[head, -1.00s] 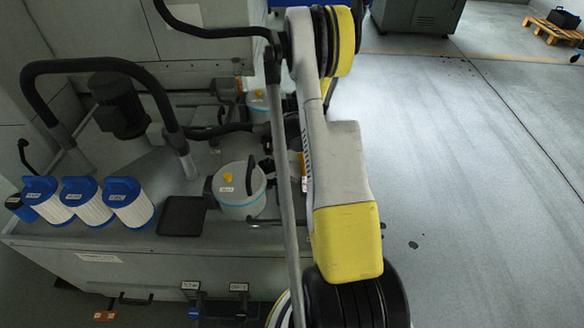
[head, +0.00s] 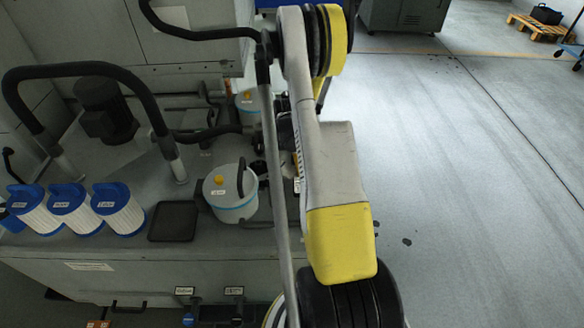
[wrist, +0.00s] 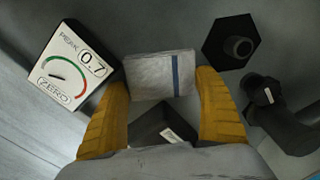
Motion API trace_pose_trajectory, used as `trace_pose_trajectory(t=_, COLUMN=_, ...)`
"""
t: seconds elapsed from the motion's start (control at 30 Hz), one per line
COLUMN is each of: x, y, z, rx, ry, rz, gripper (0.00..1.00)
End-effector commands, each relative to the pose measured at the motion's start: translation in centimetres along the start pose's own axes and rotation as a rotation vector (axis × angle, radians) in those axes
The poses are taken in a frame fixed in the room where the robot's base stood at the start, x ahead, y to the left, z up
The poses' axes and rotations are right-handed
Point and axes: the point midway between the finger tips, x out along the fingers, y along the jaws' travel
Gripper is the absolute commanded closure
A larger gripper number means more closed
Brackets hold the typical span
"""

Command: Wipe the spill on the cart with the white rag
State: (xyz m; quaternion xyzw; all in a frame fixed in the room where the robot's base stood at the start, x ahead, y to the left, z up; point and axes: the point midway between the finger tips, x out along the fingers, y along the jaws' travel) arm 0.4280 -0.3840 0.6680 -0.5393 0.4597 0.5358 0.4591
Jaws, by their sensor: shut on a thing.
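My gripper (wrist: 162,80) shows in the wrist view as two yellow fingers, shut on the white rag (wrist: 150,76). The rag looks like a folded pad with a blue stripe near its right end, held between the fingertips. In the head view my arm hides the gripper and the rag. No spill on a cart can be made out.
A gauge (wrist: 70,68) is left of the fingers, with dark fittings (wrist: 231,43) on the right. The grey machine bench (head: 180,258) carries blue-and-white filters (head: 118,212), a black tray (head: 174,221) and a grey canister (head: 232,198). Open floor (head: 470,190) lies right, with small dark spots.

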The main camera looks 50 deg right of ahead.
Motion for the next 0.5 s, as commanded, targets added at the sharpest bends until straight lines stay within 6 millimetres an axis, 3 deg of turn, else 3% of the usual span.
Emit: trace_pose_trajectory(t=0.5, x=0.0, y=-1.1, z=0.9, rx=0.001, ry=-0.005, rz=0.007, gripper=0.60)
